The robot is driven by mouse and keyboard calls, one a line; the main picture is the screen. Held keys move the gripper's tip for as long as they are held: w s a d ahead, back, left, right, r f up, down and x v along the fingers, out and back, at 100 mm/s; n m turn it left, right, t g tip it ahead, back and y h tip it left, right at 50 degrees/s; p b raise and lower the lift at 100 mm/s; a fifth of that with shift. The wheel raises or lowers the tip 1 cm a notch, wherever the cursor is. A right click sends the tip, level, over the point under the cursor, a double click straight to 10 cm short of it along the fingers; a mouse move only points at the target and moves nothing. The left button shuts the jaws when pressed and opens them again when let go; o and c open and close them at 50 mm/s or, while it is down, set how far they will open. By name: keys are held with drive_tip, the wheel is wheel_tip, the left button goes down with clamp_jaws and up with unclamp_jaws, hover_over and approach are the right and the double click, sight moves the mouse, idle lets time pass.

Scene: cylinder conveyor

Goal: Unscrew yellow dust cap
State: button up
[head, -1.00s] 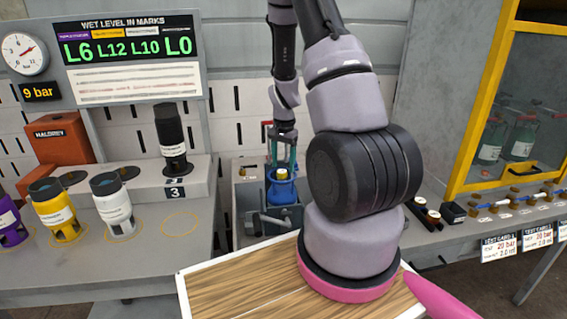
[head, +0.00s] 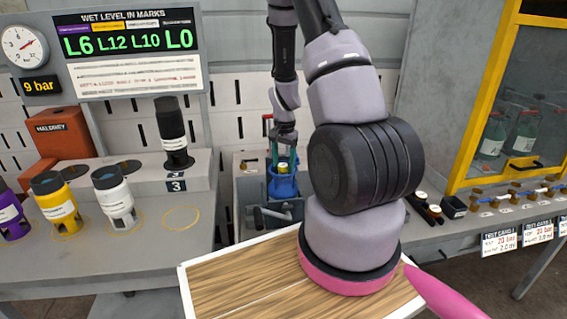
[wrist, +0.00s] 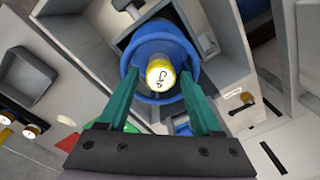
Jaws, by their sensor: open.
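The yellow dust cap (wrist: 160,73) has a pale top with dark lettering and a yellow rim. It sits on the blue cylinder (wrist: 152,48), which stands in a grey holder on the bench. In the head view the cap (head: 283,167) shows small between the fingers, above the blue cylinder body (head: 283,186). My gripper (wrist: 158,77) is open, with one green finger on each side of the cap. Gaps show between the cap and both fingers in the wrist view. In the head view my gripper (head: 283,160) comes down from above; contact is too small to tell there.
Purple, yellow (head: 57,205) and white (head: 114,198) cylinders stand on the left bench. A black cylinder (head: 173,135) stands on a raised step marked 3. A yellow-framed cabinet (head: 478,95) is at the right. A wooden board (head: 230,278) lies in front.

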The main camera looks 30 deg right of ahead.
clamp_jaws()
drive_tip(key=n, duration=0.3)
drive_tip(key=shift+d+n, duration=0.1)
drive_tip(key=shift+n, duration=1.4)
drive_tip(key=shift+n, duration=0.3)
drive_tip(key=n, duration=0.3)
drive_tip(key=shift+r+n+y, duration=0.1)
drive_tip(key=shift+n+y, duration=0.2)
drive_tip(key=shift+n, duration=0.9)
